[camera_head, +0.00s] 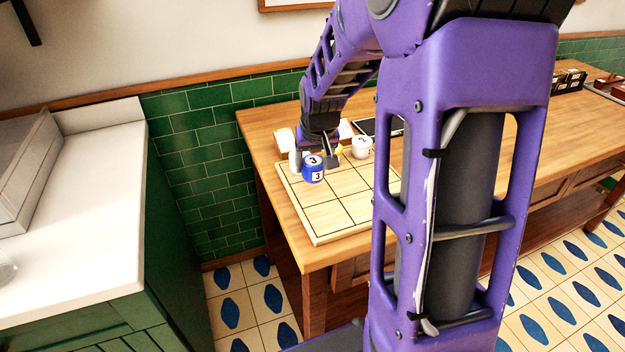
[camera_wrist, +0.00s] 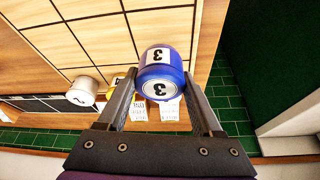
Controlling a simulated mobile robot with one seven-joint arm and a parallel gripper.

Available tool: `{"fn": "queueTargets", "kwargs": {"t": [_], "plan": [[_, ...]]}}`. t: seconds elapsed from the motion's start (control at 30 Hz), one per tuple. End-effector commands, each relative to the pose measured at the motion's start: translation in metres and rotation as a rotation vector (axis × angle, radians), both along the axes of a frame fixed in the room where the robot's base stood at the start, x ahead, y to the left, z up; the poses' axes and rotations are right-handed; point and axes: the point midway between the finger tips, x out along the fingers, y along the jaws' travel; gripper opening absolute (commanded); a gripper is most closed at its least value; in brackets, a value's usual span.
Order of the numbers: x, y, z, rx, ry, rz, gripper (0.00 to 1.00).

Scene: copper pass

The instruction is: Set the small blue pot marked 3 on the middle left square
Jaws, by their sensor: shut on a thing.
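The small blue pot marked 3 (camera_head: 313,174) is upright in the head view, over the left column of the pale wooden board (camera_head: 328,218). My gripper (camera_head: 324,156) is shut on it. In the wrist view the blue pot (camera_wrist: 163,66) sits between the two dark fingers of my gripper (camera_wrist: 160,82), its 3 showing on lid and side. I cannot tell whether the pot touches the board or hangs just above it. The middle left square (camera_head: 312,194) shows bare wood in front of the pot.
A white pot marked 2 (camera_head: 362,148) stands at the board's back right; it also shows in the wrist view (camera_wrist: 82,91). A yellow thing (camera_wrist: 118,83) is partly hidden behind a finger. Paper cards (camera_wrist: 168,108) lie beyond the board. The front squares are clear.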

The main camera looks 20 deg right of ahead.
Motion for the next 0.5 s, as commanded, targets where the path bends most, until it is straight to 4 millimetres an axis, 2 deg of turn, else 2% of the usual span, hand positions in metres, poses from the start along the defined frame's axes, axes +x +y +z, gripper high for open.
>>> {"fn": "queueTargets", "kwargs": {"t": [0.17,0.3,0.5], "plan": [[0.000,0.000,-0.016,0.000,0.002,0.001,0.03],[0.000,0.000,-0.037,0.000,0.003,0.001,0.03],[0.000,0.000,-0.040,-0.001,-0.002,0.001,0.03]]}}
